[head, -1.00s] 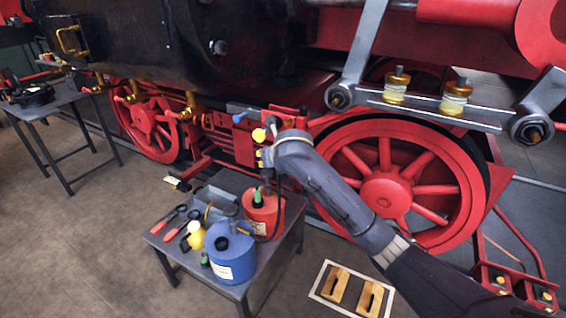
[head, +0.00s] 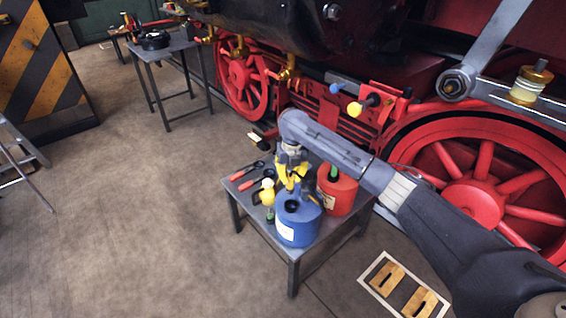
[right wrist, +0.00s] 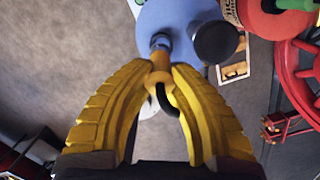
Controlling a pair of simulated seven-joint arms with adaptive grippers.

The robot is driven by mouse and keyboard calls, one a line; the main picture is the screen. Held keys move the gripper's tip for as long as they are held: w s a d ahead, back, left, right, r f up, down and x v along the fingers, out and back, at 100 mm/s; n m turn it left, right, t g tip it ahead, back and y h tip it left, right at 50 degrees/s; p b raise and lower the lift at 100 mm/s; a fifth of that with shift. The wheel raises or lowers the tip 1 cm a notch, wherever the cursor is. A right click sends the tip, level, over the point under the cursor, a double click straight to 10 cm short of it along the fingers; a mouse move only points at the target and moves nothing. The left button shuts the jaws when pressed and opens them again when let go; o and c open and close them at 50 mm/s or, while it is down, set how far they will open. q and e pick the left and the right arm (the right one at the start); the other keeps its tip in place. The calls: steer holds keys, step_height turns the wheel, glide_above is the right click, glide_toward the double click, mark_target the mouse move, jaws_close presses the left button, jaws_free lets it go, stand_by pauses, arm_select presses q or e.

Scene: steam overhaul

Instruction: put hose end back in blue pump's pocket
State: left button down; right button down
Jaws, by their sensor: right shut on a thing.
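The blue pump (head: 296,228) stands at the table's front corner, with a dark round cap on top. Its blue body also fills the top of the right wrist view (right wrist: 190,15), with the dark cap (right wrist: 215,42) at its right side. My right gripper (head: 290,184) reaches down at the blue pump's upper side. Its yellow fingers are shut on the hose end (right wrist: 160,60), which has an orange collar and a grey tip pointing toward the pump. A piece of black hose curves between the fingers. I cannot tell whether the tip touches the pump. The pocket is not clearly visible.
A red pump (head: 337,192) with a green top stands just right of the blue one. A yellow bottle (head: 267,192) and red-handled tools (head: 245,182) lie or stand to its left on the small table (head: 322,250). The locomotive's red wheels are behind; floor is open at left.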

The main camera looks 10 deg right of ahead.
mark_target(292, 184)
steer(key=shift+d+g, duration=0.25)
steer(key=shift+g, duration=0.15)
steer(key=shift+f, duration=2.4)
steer(key=shift+r, duration=0.2)
steer(key=shift+r, duration=1.35)
steer(key=c, duration=1.2)
jaws_free()
steer(key=shift+c, duration=0.2)
